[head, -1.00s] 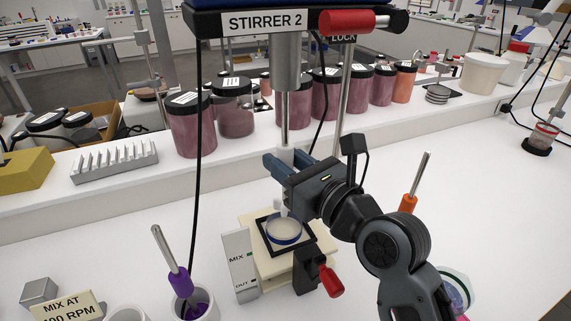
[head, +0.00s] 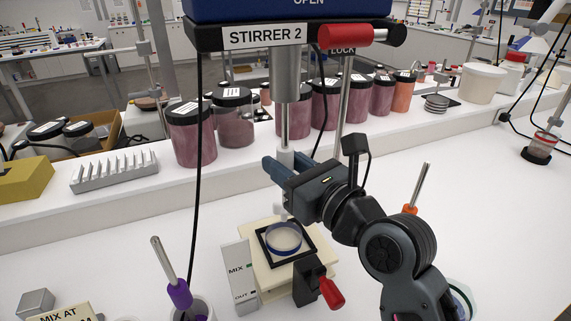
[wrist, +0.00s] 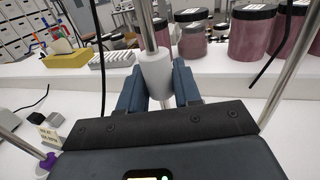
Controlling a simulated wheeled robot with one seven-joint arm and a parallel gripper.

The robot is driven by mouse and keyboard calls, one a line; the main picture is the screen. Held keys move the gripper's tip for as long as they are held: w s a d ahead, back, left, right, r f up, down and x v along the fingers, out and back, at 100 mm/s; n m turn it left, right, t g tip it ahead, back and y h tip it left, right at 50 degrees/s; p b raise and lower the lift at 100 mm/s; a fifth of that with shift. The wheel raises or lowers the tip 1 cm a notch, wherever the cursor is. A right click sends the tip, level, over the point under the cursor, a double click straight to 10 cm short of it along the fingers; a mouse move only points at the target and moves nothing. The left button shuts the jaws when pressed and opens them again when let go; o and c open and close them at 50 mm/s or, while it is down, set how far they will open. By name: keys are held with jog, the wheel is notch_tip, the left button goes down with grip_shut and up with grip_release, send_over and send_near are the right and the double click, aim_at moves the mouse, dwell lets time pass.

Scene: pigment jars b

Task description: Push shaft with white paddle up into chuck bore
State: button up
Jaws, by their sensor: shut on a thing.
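The steel shaft (head: 284,125) stands upright below the grey chuck (head: 285,75) of the stirrer head. Its top meets the underside of the chuck; how deep it sits in the bore is hidden. My gripper (head: 280,165) is shut on the white collar (head: 285,157) of the shaft. In the wrist view, my gripper (wrist: 157,88) has its blue fingers on both sides of the white collar (wrist: 155,72). The white paddle (head: 281,210) shows partly below the gripper, above a blue-rimmed dish (head: 284,250).
A red lever (head: 345,36) marked LOCK is on the stirrer head. The dish stands on a cream platform with a red-handled clamp (head: 331,292). A black cable (head: 198,190) hangs left. Pigment jars line the back shelf.

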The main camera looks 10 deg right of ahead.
jog(key=shift+r, duration=1.45)
dwell(0.5)
jog(key=o, duration=1.2)
jog(key=shift+c, duration=0.2)
